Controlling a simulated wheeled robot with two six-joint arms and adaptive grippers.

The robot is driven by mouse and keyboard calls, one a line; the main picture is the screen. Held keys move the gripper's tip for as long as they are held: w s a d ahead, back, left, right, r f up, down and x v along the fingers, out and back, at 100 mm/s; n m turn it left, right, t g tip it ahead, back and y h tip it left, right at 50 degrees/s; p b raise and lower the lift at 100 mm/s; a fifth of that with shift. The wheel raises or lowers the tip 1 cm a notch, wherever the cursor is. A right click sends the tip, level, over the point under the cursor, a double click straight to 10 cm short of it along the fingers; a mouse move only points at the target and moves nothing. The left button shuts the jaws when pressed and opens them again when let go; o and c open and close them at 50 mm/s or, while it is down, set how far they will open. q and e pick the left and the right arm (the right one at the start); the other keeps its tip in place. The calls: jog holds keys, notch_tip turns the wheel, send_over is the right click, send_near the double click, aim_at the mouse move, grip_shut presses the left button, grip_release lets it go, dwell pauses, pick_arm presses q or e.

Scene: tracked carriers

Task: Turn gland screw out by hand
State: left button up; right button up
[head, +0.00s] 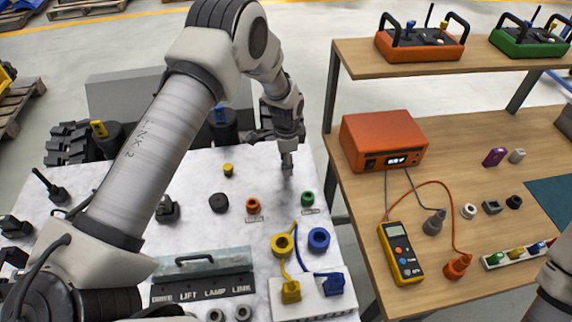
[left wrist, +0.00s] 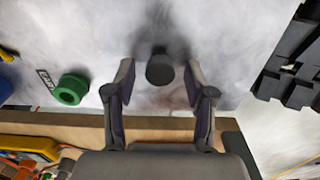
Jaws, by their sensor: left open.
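My left gripper (head: 287,160) hangs over the far right part of the white panel, pointing down. In the left wrist view it is open (left wrist: 160,100), its two fingers apart. A short dark grey round piece (left wrist: 160,69), perhaps the gland screw, shows between and just beyond the fingertips. I see no finger touching it. In the head view the gripper covers that spot. A green ring-shaped fitting (head: 307,198) sits nearer on the panel and also shows in the left wrist view (left wrist: 71,89). My right gripper is out of view.
The white panel (head: 190,215) also carries an orange fitting (head: 253,206), a black round piece (head: 219,203), a yellow ring (head: 283,244) and a blue ring (head: 319,239). A wooden bench (head: 450,150) with an orange box (head: 383,140) and a multimeter (head: 401,252) stands close on the right.

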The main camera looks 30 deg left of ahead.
pick_arm(q)
jog(key=shift+r, duration=0.1)
jog(key=c, duration=0.9)
jog(key=n+p, duration=0.1)
jog(key=n, duration=0.3)
jog(key=shift+r, duration=0.1)
jog(key=shift+c, duration=0.2)
jog(key=n+p, duration=0.1)
jog(key=n, duration=0.3)
jog(key=shift+f+n, duration=0.2)
jog(key=shift+n, duration=0.7)
